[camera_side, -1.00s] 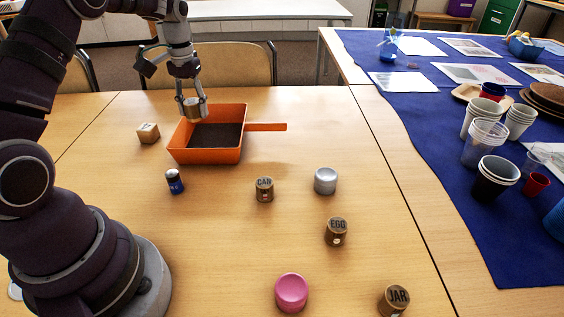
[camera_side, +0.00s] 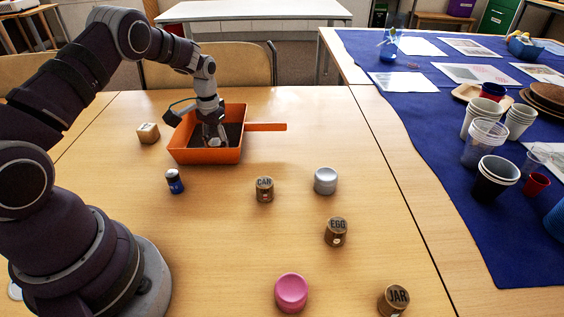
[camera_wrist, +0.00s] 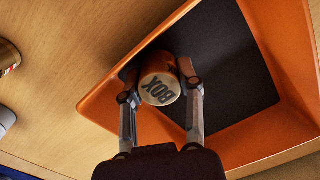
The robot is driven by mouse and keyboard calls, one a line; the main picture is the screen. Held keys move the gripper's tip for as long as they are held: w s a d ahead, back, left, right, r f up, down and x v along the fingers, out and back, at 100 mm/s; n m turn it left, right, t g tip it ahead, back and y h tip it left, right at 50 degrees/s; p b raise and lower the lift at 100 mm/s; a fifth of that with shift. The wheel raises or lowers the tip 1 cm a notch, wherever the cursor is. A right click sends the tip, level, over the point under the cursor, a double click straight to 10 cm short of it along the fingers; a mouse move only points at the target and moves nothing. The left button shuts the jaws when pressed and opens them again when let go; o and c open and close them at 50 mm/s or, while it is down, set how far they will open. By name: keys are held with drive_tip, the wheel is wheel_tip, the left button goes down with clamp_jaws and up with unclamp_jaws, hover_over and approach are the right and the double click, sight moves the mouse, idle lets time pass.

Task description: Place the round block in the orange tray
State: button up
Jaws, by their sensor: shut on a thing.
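The round block (camera_wrist: 160,88) is wooden, with BOX printed on its top. My gripper (camera_wrist: 158,74) is shut on it, one finger on each side. The orange tray (camera_side: 205,156) has low sloping walls, a dark floor and a handle to the right. In the side view my gripper (camera_side: 214,140) is down inside the tray's walls, near its front wall. The wrist view shows the block over the dark floor beside an orange wall (camera_wrist: 108,103). I cannot tell whether the block touches the floor; my fingers mostly hide it in the side view.
A cube-like wooden block (camera_side: 148,133) stands left of the tray, and a small blue item (camera_side: 175,181) in front. Round blocks marked CAN (camera_side: 264,190), EGG (camera_side: 336,232) and JAR (camera_side: 393,300), a silver one (camera_side: 325,181) and a pink one (camera_side: 291,292) stand nearer.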

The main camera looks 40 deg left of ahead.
sight(216, 142)
drive_tip(key=o, duration=0.9)
drive_tip(key=shift+c, duration=0.2)
drive_tip(key=shift+r, duration=0.3)
drive_tip(key=d+r+t, duration=0.1)
drive_tip(key=d+r, duration=0.3)
drive_tip(key=r, duration=1.2)
drive_tip(key=s+d+r+m+t, duration=0.1)
drive_tip(key=s+d+t, duration=0.1)
drive_tip(key=s+d, duration=0.3)
drive_tip(key=s+d+r+m+t, duration=0.2)
drive_tip(key=s+d, duration=0.4)
drive_tip(key=s, duration=0.3)
drive_tip(key=shift+r+m+t, duration=0.25)
drive_tip(key=shift+m+t, duration=0.05)
